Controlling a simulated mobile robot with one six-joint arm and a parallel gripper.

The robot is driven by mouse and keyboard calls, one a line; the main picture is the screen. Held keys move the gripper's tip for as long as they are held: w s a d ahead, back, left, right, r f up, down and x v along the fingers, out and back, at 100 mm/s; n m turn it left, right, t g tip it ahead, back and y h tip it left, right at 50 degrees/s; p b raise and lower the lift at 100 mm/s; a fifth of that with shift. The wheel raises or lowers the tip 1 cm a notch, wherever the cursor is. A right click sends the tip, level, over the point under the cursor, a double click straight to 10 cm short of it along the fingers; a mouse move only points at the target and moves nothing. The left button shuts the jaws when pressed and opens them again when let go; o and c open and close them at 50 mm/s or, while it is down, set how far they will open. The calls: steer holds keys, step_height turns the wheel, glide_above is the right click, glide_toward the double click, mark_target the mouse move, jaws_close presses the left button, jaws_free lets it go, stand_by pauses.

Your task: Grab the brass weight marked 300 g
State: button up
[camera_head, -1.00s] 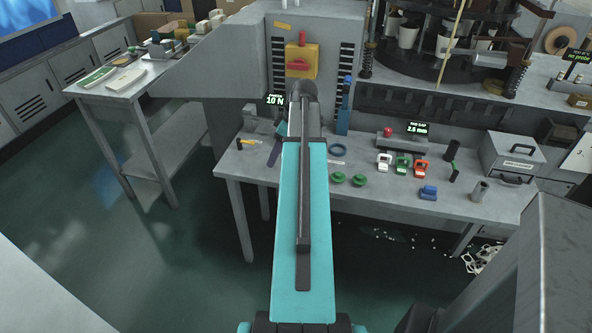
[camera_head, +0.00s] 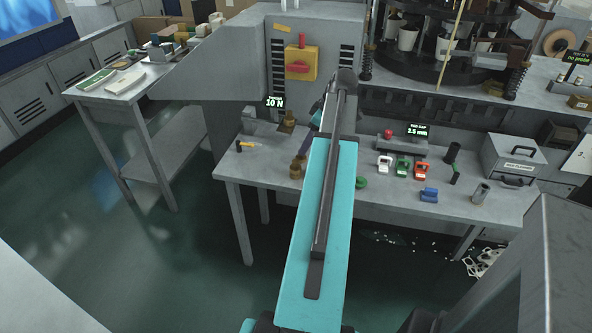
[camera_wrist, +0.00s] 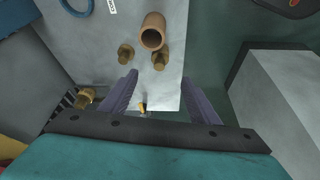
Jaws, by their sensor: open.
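Two small brass weights, a left one (camera_wrist: 126,53) and a right one (camera_wrist: 160,58), stand on the grey bench beside a larger copper-brown cup-like cylinder (camera_wrist: 152,30) in the wrist view. A further brass piece (camera_wrist: 85,97) is at the lower left. No mark is readable, so I cannot tell which is the 300 g weight. My gripper (camera_wrist: 160,78) is open and empty, its purple fingers pointing towards the bench edge side of the weights. In the head view, brass pieces (camera_head: 296,169) show beside my arm, and another (camera_head: 288,121) stands near the 10 N display.
A press (camera_head: 440,50) stands behind. A blue ring (camera_wrist: 78,5) lies at the wrist view's top.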

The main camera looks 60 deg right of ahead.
mark_target(297, 161)
steer(key=shift+p+x, duration=0.4)
steer(key=shift+x, duration=3.65)
steer(key=shift+w+f, duration=0.1)
steer(key=shift+p+x, duration=0.6)
steer(key=shift+x, duration=1.9)
steer(key=shift+w, duration=0.15)
steer(key=shift+c, duration=0.5)
steer(key=c, duration=1.3)
steer(key=shift+r, duration=0.2)
steer(key=shift+r+b, duration=0.7)
steer(key=shift+r, duration=4.2)
